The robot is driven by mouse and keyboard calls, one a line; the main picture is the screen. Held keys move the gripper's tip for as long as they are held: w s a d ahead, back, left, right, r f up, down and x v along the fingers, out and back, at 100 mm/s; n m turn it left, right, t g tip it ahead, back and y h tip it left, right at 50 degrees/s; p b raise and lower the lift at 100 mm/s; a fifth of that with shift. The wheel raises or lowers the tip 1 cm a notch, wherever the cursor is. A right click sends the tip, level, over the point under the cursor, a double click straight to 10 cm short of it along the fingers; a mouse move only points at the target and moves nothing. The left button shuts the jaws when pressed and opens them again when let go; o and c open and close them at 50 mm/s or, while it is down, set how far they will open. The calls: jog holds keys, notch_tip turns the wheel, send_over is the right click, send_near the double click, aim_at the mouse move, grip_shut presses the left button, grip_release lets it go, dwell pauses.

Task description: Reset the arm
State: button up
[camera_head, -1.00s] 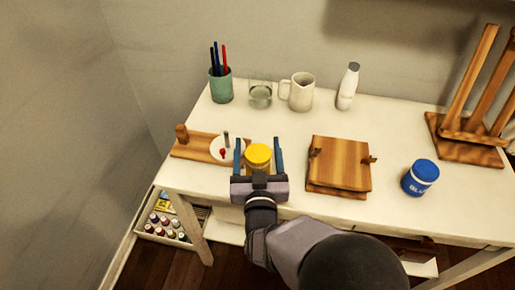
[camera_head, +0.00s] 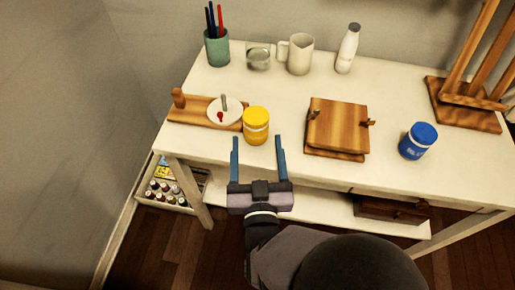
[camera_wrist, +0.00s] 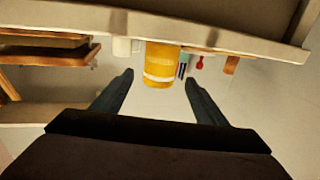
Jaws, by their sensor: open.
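My gripper (camera_head: 258,160) is open and empty, its two blue fingers spread at the front edge of the white table (camera_head: 400,185). A yellow jar (camera_head: 256,125) stands upright on the table just beyond the fingertips, apart from them. In the wrist view the yellow jar (camera_wrist: 160,65) appears beyond and between the open fingers (camera_wrist: 158,82).
A wooden board with a white palette (camera_head: 224,111) lies left of the jar. A wooden box (camera_head: 337,128) and blue jar (camera_head: 418,141) stand right. A green pen cup (camera_head: 217,47), glass, mug (camera_head: 297,54) and bottle (camera_head: 347,48) line the back. An easel (camera_head: 465,105) is far right.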

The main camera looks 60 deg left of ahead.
jog(key=shift+s+d, duration=0.15)
jog(key=shift+d, duration=0.15)
